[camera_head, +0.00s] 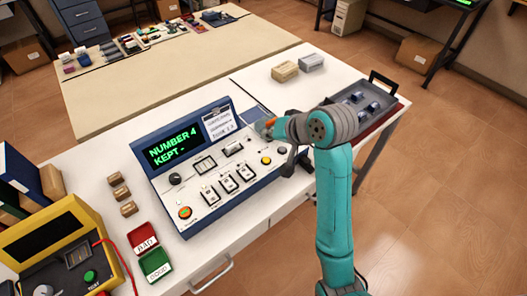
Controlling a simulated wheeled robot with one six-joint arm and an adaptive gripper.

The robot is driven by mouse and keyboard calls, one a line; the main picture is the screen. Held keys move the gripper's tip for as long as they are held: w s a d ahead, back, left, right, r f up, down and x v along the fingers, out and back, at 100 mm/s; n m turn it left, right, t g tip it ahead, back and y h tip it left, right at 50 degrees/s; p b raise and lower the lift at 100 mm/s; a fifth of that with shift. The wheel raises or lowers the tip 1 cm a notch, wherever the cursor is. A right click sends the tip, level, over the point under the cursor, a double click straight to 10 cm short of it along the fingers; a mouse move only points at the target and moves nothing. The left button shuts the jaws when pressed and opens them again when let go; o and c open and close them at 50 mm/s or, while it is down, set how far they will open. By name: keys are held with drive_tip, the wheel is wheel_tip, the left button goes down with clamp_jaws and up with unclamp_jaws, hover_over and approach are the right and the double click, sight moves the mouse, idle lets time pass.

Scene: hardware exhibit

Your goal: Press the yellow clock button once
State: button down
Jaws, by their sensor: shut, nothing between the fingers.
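The console (217,192) is a grey sloped panel with a dark blue edge on the white table. Its screen (174,149) reads "NUMBER 4 KEPT -" in green. The small yellow button (267,160) is near the panel's right side and is in plain view. My gripper (291,164) is the dark part below my wrist, at the panel's right edge and just right of the yellow button. It is shut and empty. Its fingertips are small and dark here, and I cannot tell whether they touch the panel.
Red (144,238) and green (156,265) trays lie in front left, beside a yellow tester (55,240). Wooden blocks (120,193) stand left. A grey tray (362,103) is behind my arm at right.

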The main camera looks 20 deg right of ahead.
sight(268, 161)
drive_tip(key=shift+w+r, duration=0.25)
drive_tip(key=shift+r, duration=0.05)
drive_tip(key=shift+f, duration=4.4)
drive_tip(key=shift+f, duration=0.15)
drive_tip(key=shift+f, duration=0.3)
drive_tip(key=shift+f, duration=0.45)
drive_tip(key=shift+r, duration=0.9)
